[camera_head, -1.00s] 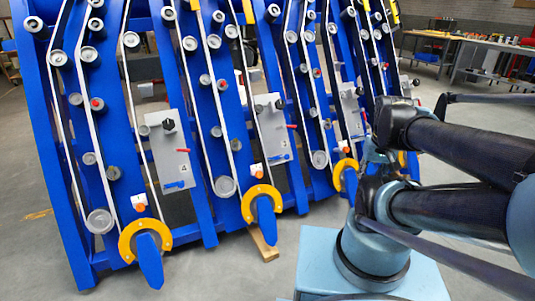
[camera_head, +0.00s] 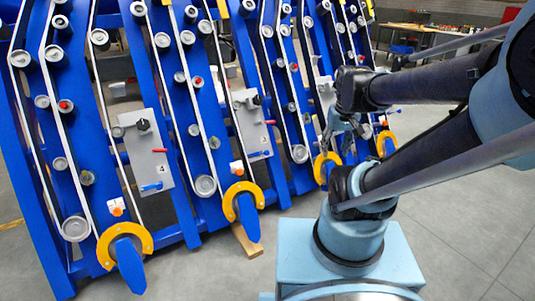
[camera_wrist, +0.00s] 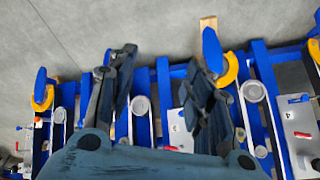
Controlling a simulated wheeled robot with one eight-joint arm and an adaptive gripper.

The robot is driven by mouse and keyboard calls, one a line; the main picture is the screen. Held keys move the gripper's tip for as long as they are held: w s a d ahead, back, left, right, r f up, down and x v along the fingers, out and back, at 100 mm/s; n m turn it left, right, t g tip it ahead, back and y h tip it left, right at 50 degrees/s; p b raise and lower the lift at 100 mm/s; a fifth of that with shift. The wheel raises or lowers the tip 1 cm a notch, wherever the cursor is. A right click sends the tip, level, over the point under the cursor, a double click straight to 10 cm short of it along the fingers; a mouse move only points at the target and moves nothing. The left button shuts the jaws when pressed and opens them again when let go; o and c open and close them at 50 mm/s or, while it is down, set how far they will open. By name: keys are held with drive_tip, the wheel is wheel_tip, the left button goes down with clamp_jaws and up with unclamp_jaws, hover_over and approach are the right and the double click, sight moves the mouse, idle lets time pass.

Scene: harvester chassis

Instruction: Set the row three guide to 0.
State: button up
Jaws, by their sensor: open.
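A blue harvester frame (camera_head: 20,165) carries several rows of rollers and belts. At row feet, yellow arcs with blue pointed parts show: left (camera_head: 125,245), middle (camera_head: 243,202) and right (camera_head: 327,168).
A wooden block (camera_head: 246,241) lies on the floor under the frame. A workbench (camera_head: 435,38) with small items stands at the back right. Grey floor is clear in front of the frame and to the right.

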drive_tip(key=w+a+r+n, duration=0.2)
drive_tip(key=w+a, duration=0.2)
drive_tip(key=w, duration=0.9)
drive_tip(key=n+t+y, duration=0.1)
drive_tip(key=n+y, duration=0.1)
drive_tip(key=n, duration=0.2)
hover_over(267, 151)
drive_tip(key=s+d, duration=0.4)
drive_tip(key=s, duration=0.1)
wheel_tip(267, 151, down, 19)
drive_tip(key=x, duration=1.5)
drive_tip(key=shift+a+f, duration=0.35)
clamp_jaws()
